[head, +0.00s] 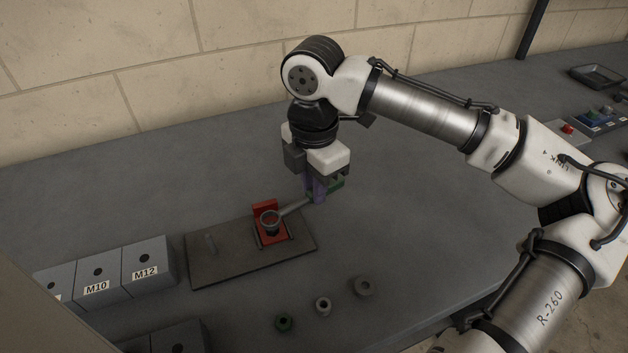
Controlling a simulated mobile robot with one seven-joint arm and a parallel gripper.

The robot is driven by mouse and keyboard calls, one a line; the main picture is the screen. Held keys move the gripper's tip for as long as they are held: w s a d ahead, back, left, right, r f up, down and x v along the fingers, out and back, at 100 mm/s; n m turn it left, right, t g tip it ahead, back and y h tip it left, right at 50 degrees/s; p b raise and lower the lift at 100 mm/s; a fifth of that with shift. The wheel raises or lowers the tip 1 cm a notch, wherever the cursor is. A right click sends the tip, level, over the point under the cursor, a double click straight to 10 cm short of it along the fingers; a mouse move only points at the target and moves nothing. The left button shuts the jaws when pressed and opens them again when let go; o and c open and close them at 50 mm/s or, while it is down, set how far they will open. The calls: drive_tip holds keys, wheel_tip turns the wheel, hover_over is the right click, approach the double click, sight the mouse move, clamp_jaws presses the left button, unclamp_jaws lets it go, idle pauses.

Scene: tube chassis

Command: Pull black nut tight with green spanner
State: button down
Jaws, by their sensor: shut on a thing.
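The green spanner (293,208) has a grey shaft and ring end, with green showing at its handle end. My gripper (318,194) points down and is shut on the handle; its fingers partly hide it. The spanner's ring end lies over the black nut (270,228), at the red fixture on the dark base plate (212,269). The ring looks to be around the nut's top, but how far down it sits I cannot tell.
Grey blocks marked M10 (98,277) and M12 (148,262) stand at left. The bench right of the plate is clear.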

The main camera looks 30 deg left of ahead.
drive_tip(key=shift+f, duration=0.8)
drive_tip(key=c, duration=1.3)
unclamp_jaws()
drive_tip(key=shift+o, duration=0.2)
drive_tip(key=shift+r, duration=0.1)
